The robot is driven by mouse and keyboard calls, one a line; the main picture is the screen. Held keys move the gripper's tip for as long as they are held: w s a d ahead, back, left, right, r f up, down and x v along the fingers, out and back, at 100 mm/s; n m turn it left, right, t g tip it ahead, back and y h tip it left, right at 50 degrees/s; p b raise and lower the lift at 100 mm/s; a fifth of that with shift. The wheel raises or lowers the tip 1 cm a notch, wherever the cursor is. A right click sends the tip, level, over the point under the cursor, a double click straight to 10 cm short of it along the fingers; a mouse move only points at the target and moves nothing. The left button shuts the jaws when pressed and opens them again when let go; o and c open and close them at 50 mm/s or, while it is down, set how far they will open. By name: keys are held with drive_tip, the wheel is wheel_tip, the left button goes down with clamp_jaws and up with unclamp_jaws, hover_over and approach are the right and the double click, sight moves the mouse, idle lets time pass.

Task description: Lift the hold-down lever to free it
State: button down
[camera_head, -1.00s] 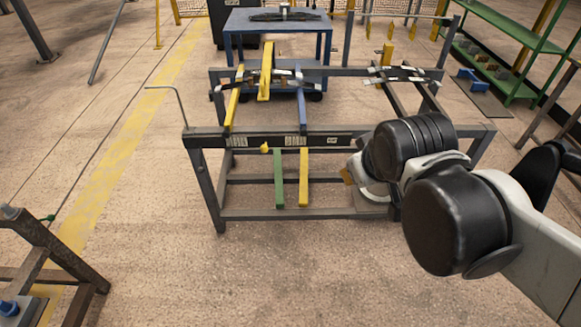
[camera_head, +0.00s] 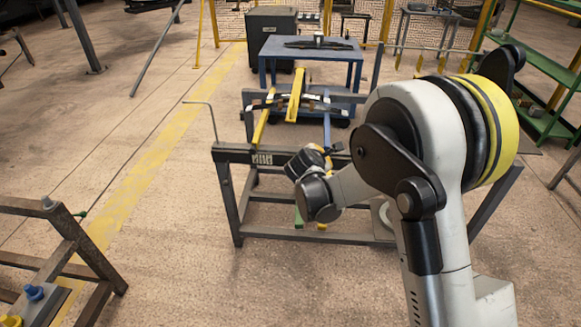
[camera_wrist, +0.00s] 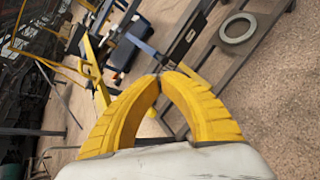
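A spring rack (camera_head: 238,154) stands ahead with dark springs across it. A thick yellow lever (camera_head: 295,95) rises over the left spring pack, with a thinner yellow bar (camera_head: 264,118) to its left and a blue bar (camera_head: 327,127) to its right. I cannot tell for sure which is the hold-down lever. A yellow bar (camera_wrist: 97,72) also shows in the wrist view. My gripper (camera_wrist: 160,75) has its yellow fingertips together, with nothing visible pinched between them. A yellow knob (camera_wrist: 152,112) shows through the gap behind the tips. My arm hides the rack's right part.
A blue table (camera_head: 310,50) stands behind the rack and a green shelf (camera_head: 540,60) at the far right. A thin bent rod (camera_head: 213,120) sticks up at the rack's left.

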drive_tip(key=w+a+f+n+t, duration=0.1)
drive_tip(key=a+f+n+t, duration=0.1)
drive_tip(key=a+f+n, duration=0.6)
drive_tip(key=w+a+f+n+t, duration=0.1)
drive_tip(key=a+f+n, duration=0.35)
drive_tip(key=f, duration=0.75)
drive_tip(key=d+f+b+x, duration=0.1)
drive_tip(key=b+x, duration=0.3)
drive_tip(key=x, duration=0.5)
drive_tip(key=shift+y, duration=0.4)
drive_tip(key=shift+a+r+b, duration=0.15)
drive_tip(key=shift+a+r, duration=0.1)
drive_tip(key=shift+r, duration=0.5)
drive_tip(key=shift+a+r+b, duration=0.2)
drive_tip(key=shift+a+r, duration=0.05)
drive_tip(key=shift+r, duration=0.45)
drive_tip(key=shift+a+r+b, duration=0.15)
drive_tip(key=shift+a+r, duration=0.1)
drive_tip(key=shift+r, duration=0.5)
